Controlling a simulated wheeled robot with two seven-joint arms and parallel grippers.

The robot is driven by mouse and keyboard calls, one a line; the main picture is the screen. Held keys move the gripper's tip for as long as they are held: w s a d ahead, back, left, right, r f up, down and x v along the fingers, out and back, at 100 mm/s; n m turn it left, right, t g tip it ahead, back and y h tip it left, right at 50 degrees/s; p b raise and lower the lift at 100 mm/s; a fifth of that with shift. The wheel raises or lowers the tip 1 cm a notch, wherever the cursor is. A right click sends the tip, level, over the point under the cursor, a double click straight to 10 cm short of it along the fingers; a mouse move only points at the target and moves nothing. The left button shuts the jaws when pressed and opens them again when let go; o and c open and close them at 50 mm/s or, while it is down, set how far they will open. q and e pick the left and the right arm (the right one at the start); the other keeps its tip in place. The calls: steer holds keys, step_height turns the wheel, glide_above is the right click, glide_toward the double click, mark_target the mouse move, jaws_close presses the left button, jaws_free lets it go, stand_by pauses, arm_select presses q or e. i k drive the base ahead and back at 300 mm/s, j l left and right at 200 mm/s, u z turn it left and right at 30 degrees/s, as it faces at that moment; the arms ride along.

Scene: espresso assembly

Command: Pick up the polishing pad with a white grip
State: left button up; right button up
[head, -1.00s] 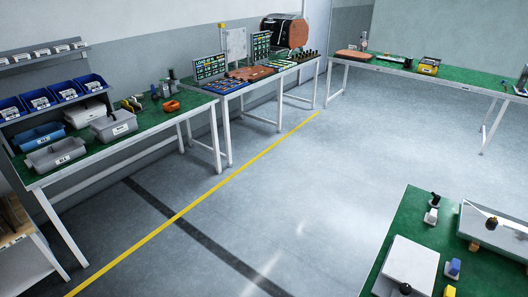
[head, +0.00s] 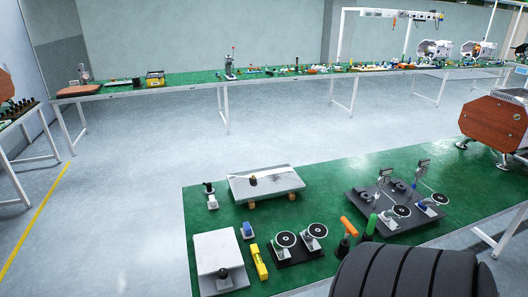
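No pad with a clearly white grip can be made out at this size. On the near green table (head: 330,190) stand small tools that could be pads. One is a small white block with a dark knob (head: 211,196) at the table's left side. Another is a small blue and white block (head: 248,230) beside the pale plate. Two round grey discs (head: 286,239) lie on a dark base, and more discs sit on the dark board to the right. Neither of my grippers is in view.
On the near table are a pale plate with a dark knob (head: 214,252), a shiny slab (head: 275,183), a yellow tool (head: 259,262), an orange-handled tool (head: 349,227) and a wood-sided machine (head: 496,128). A long bench (head: 200,77) runs behind. Open floor lies between.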

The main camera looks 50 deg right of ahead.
mark_target(212, 204)
steer(key=l+z, duration=0.2)
steer(key=z, duration=1.45)
steer(key=i+j, duration=0.05)
steer(key=j, duration=0.05)
